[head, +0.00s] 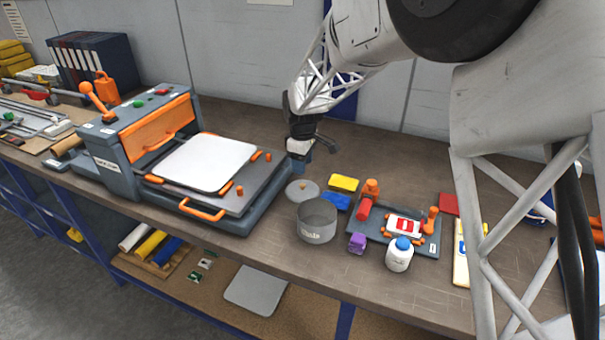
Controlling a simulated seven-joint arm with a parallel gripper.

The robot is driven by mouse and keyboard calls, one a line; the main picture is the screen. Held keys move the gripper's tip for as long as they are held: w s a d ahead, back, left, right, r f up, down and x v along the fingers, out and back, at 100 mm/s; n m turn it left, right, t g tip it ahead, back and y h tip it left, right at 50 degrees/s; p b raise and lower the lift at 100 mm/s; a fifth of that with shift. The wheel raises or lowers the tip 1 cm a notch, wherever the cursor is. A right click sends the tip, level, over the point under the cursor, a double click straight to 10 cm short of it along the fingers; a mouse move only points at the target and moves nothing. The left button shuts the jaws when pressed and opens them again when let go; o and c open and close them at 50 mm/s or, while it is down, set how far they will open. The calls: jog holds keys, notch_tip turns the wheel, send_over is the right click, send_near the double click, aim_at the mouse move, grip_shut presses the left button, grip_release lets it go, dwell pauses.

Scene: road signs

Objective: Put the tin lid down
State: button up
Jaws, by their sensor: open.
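The tin lid (301,191), a grey disc with a small light knob, lies flat on the workbench just behind the open grey tin (317,222). The tin stands upright with a label on its front. My gripper (300,160) points down above and slightly behind the lid, and appears apart from it. It is open, with nothing seen between its fingers, which are small and dark in this view.
A grey press with orange handles and a white plate (206,162) stands left. Right of the lid are a yellow block (343,183), a blue block (337,202), a purple block (357,243), a white bottle (399,258) and a fixture tray (432,244). Bench front is mostly clear.

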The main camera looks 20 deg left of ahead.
jog(key=shift+r, duration=2.25)
jog(key=shift+d, duration=0.1)
jog(key=s+d+r+m, duration=0.3)
jog(key=s+d+r, duration=0.1)
jog(key=d, duration=0.6)
jog(key=s+d+r+m+t, duration=0.1)
jog(key=s+d+r+m, duration=0.25)
jog(key=d, duration=0.65)
jog(key=s+d+r+m, duration=0.2)
jog(key=s+d+r, duration=0.25)
jog(key=d, duration=0.55)
jog(key=s+d+m, duration=0.5)
jog(key=s+d, duration=0.4)
jog(key=s, duration=0.2)
jog(key=s+d+f+m+t, duration=0.1)
jog(key=s+d+m, duration=0.3)
jog(key=s+d, duration=0.5)
jog(key=s, duration=0.3)
jog(key=shift+s+d+f+m+t, duration=0.15)
jog(key=shift+s+d+m+t, duration=0.1)
jog(key=shift+d+m+t, duration=0.1)
